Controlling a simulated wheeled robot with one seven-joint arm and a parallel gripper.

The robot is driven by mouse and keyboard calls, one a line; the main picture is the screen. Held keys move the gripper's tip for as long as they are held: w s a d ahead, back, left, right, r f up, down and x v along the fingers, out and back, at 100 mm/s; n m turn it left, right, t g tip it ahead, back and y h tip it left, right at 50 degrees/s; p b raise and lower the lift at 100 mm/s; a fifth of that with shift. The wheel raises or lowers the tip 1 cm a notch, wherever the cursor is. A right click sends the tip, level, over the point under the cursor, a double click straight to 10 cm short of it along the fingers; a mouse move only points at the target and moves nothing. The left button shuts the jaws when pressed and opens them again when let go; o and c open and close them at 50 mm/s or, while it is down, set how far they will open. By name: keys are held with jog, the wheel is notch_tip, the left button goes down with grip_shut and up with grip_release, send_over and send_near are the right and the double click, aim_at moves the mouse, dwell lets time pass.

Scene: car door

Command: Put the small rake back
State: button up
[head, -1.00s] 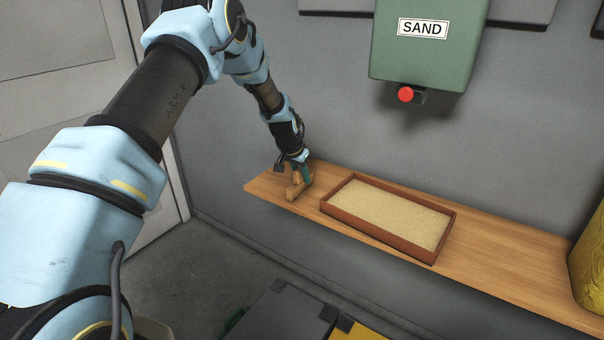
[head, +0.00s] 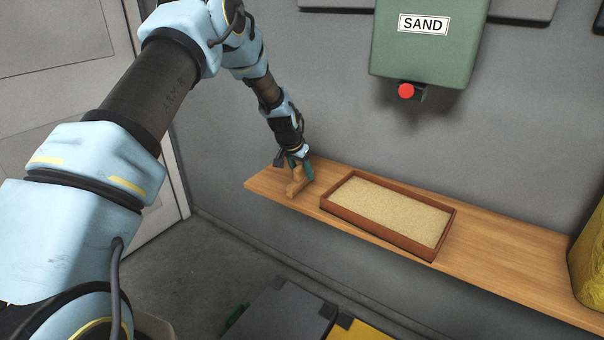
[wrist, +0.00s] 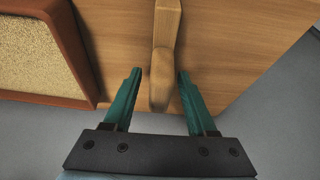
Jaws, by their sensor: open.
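My gripper (wrist: 155,88) is open, with its two teal fingers on either side of a light wooden piece (wrist: 163,60) and a gap on both sides. The wooden piece is likely the small rake or its holder; I cannot tell which. In the head view my gripper (head: 299,168) is at the left end of the wooden shelf (head: 490,254), and the wooden piece (head: 296,187) shows just under it. The sand tray (head: 330,206), a reddish-brown frame filled with smooth sand, lies to the right of my gripper. It also shows at the left in the wrist view (wrist: 75,55).
A green sand dispenser (head: 425,55) with a red button (head: 406,91) hangs on the wall above the tray. A yellow object (head: 590,262) stands at the shelf's right end. Dark and yellow cases (head: 280,315) lie below. The shelf between tray and yellow object is clear.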

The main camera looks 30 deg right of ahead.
aim_at(294, 183)
jog(key=b+v, duration=0.2)
jog(key=v, duration=0.9)
jog(key=shift+a+r+b, duration=0.2)
jog(key=shift+r+b, duration=0.05)
jog(key=shift+b, duration=0.15)
jog(key=s+a+r+n+y, duration=0.1)
jog(key=s+a+r+n, duration=0.15)
jog(key=a, duration=1.05)
jog(key=s+a+r+n+y, duration=0.15)
jog(key=a+n, duration=0.25)
jog(key=a, duration=1)
jog(key=s+a+f+n+y, duration=0.1)
jog(key=s+a+n, duration=0.3)
jog(key=s+a, duration=1)
jog(key=shift+a+g, duration=0.25)
jog(key=shift+g, duration=0.05)
jog(key=shift+n, duration=0.25)
